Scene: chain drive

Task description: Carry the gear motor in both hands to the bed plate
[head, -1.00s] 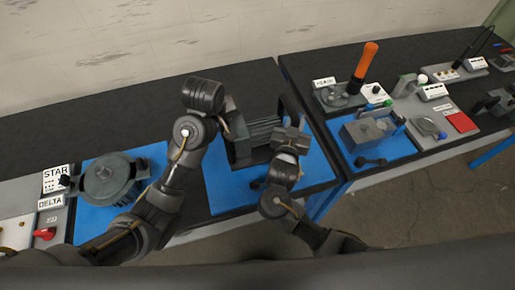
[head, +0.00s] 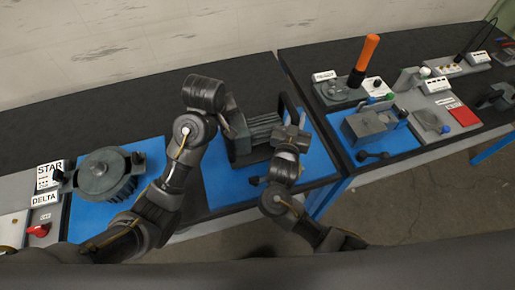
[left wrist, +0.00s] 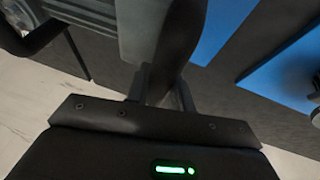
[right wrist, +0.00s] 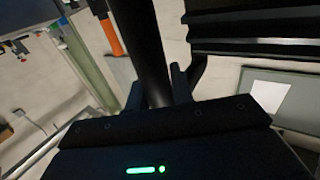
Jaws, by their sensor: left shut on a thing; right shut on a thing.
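The gear motor (head: 262,132) is a grey finned body with dark upright handles at its ends, between my two grippers in the head view. My left gripper (left wrist: 163,88) is shut on a dark handle (left wrist: 176,35) at one end. My right gripper (right wrist: 160,88) is shut on a black bar-like handle (right wrist: 146,35) at the other end. The motor's fins also show in the left wrist view (left wrist: 85,12) and the right wrist view (right wrist: 250,30). In the head view my left arm hides part of it. I cannot tell its height or which surface is the bed plate.
A blue mat (head: 225,185) lies under and in front of the motor. A round grey machine (head: 104,175) stands at left, near STAR and DELTA signs (head: 46,198). Beyond a table gap at right are a grey block (head: 367,127) and an orange-handled device (head: 366,55).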

